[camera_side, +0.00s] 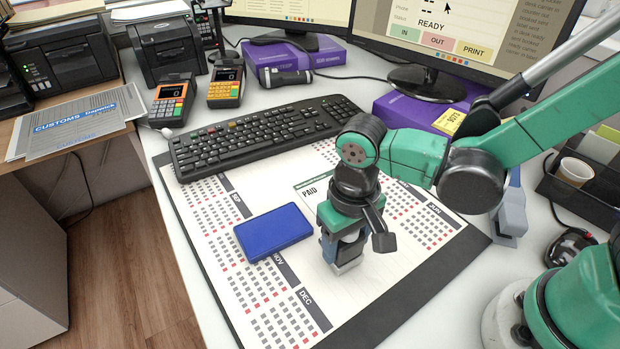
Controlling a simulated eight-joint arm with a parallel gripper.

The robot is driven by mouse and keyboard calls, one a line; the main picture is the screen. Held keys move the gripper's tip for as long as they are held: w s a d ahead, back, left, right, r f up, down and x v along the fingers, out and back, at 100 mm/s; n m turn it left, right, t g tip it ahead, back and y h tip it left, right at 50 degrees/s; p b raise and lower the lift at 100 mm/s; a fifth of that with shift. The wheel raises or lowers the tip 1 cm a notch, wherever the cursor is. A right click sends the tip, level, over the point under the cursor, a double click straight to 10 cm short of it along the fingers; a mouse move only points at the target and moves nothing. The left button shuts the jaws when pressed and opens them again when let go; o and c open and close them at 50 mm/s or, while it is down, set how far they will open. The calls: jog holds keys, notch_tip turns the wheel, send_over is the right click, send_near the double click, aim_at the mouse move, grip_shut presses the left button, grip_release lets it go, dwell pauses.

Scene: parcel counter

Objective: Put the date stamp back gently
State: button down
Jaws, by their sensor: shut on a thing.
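My gripper (343,234) points down over the calendar desk mat (217,216), right of the blue ink pad (272,232). It is shut on the date stamp (345,264), a small dark blue and grey block whose lower end shows below the jaws. The stamp looks upright. Its base is at or just above the mat; I cannot tell if it touches. My fingers hide its upper part. A sheet marked PAID (312,194) lies just behind my gripper.
A blue-grey upright item (511,212) stands right of the mat, partly behind my arm. The mat's front is clear.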

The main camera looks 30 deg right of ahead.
jog(key=shift+f, duration=0.1)
jog(key=shift+c, duration=0.5)
grip_release()
notch_tip(320, 180, up, 5)
jog(key=shift+r, duration=0.1)
jog(key=shift+d+r, duration=0.15)
jog(key=shift+r, duration=0.05)
jog(key=w+d+r+t, duration=0.1)
jog(key=d+r+t, duration=0.1)
jog(key=d, duration=0.4)
jog(key=w+d+r+t, duration=0.1)
jog(key=d+r+t, duration=0.2)
jog(key=d+t, duration=0.2)
jog(key=shift+d, duration=1.25)
